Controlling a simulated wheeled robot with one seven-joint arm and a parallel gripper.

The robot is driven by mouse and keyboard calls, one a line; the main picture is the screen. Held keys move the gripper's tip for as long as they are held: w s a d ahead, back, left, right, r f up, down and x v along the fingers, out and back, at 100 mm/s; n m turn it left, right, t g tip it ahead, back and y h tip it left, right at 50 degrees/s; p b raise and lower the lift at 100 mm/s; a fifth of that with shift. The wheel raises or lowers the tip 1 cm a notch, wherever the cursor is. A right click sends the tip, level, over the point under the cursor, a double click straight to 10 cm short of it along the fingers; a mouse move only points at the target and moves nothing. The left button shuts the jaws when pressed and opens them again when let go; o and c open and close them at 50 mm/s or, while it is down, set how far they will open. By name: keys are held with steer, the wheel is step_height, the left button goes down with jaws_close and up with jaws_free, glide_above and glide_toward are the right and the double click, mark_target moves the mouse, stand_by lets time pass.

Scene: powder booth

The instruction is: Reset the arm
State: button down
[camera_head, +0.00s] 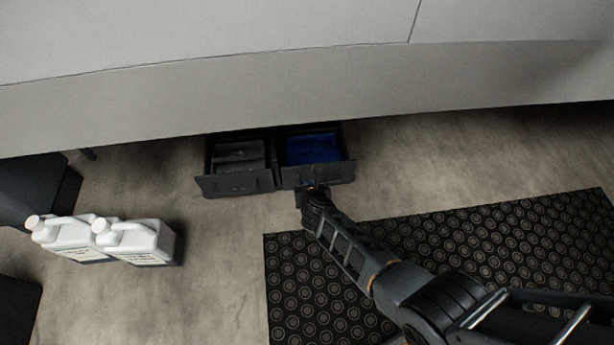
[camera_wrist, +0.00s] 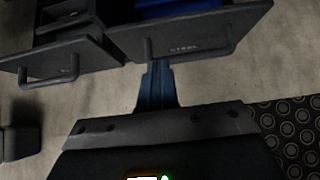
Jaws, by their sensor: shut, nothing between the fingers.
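My gripper (camera_head: 312,190) is at the end of my outstretched arm, low down at the front of the right drawer (camera_head: 318,174). In the wrist view its fingers (camera_wrist: 157,68) are together and empty, close to the handle of that drawer (camera_wrist: 205,35). I cannot tell whether they touch the handle. The right drawer is pulled out and has a blue inside. The left drawer (camera_head: 237,184) beside it is also out and holds something dark grey. It also shows in the wrist view (camera_wrist: 60,60).
A long grey booth body (camera_head: 300,90) overhangs the drawers. Two white jugs (camera_head: 140,243) stand on the floor at left, near dark boxes (camera_head: 35,190). A black studded mat (camera_head: 480,235) lies under my arm. The floor between jugs and mat is clear.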

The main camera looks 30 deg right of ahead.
steer(key=p+v, duration=0.3)
steer(key=v, duration=0.2)
steer(key=shift+s+r, duration=0.2)
steer(key=shift+r, duration=0.05)
steer(key=s+d+r+n+t, duration=0.2)
steer(key=s+d+r+n, duration=0.15)
steer(key=s+n, duration=0.3)
steer(key=s+d+r+n+t, duration=0.1)
steer(key=s+d+r+n, duration=0.25)
steer(key=s+n, duration=0.35)
steer(key=s+a+r+n+t+y, duration=0.2)
steer(key=s+r+n+t, duration=0.1)
steer(key=s+r+n, duration=1.25)
steer(key=s+a+r+n, duration=0.1)
steer(key=s+r+n, duration=0.25)
steer(key=r, duration=0.25)
steer(key=s+a+r+n+y, duration=0.1)
steer(key=s+r+n, duration=0.25)
steer(key=r, duration=0.25)
steer(key=s+a+r+n, duration=0.1)
steer(key=s+r+n, duration=0.1)
steer(key=r+n, duration=0.35)
step_height(320, 180, up, 22)
steer(key=m+p, duration=0.2)
steer(key=p, duration=1.9)
steer(key=shift+s+a+f, duration=0.15)
